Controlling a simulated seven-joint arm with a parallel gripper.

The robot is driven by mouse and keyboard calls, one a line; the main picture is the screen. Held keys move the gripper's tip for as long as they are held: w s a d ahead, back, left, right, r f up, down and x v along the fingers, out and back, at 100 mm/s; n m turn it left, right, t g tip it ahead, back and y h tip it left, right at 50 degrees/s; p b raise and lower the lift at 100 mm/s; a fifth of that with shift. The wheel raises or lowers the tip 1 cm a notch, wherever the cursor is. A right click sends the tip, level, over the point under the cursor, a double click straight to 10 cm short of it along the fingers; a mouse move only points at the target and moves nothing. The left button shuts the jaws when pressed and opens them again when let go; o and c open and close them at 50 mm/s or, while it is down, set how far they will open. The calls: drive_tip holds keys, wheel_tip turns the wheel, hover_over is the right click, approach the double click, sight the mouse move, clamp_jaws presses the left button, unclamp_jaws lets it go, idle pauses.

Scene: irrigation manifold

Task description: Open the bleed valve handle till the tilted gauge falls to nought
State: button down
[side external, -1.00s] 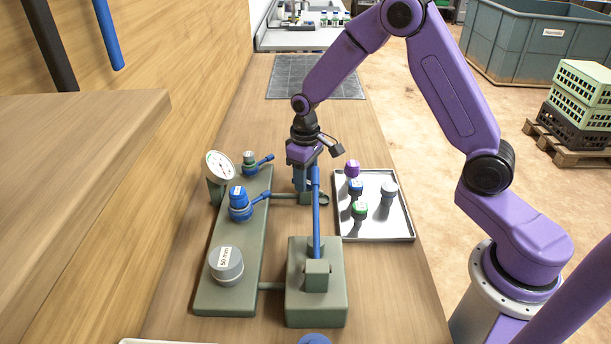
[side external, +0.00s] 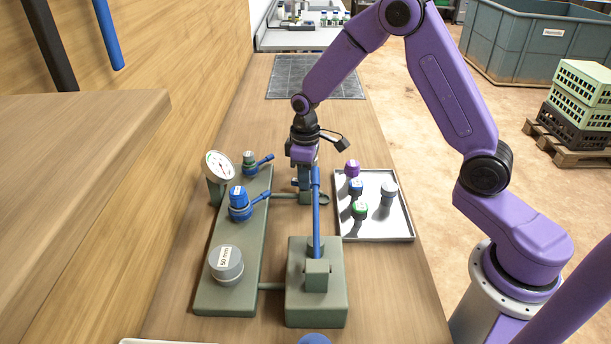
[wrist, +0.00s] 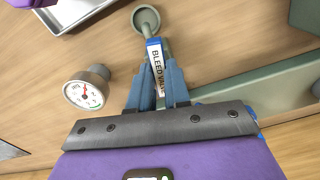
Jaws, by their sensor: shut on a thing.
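In the wrist view, my gripper (wrist: 158,90) is shut on the bleed valve handle (wrist: 155,58), a narrow bar with a white "BLEED VAL..." label and blue edges. A round grey-green cup (wrist: 146,19) lies beyond the handle's far end. In the side view, my gripper (side external: 304,182) points down at the small bleed fitting, and its fingers hide most of the handle. The tilted gauge (side external: 220,166) stands at the plate's far left; its reading is too small to tell. A white dial with a red needle (wrist: 85,93) shows in the wrist view; I cannot tell whether it is the same gauge.
The green-grey plate (side external: 207,292) carries two blue-levered valves (side external: 240,203) (side external: 250,162) and a grey cap (side external: 226,264). A long blue lever (side external: 317,222) rises from the block (side external: 316,300) close to my gripper. A tray (side external: 398,232) of several capped parts lies right.

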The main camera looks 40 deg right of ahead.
drive_tip(key=shift+n, duration=1.2)
drive_tip(key=c, duration=1.1)
unclamp_jaws()
wheel_tip(320, 180, up, 18)
drive_tip(key=shift+f, duration=0.25)
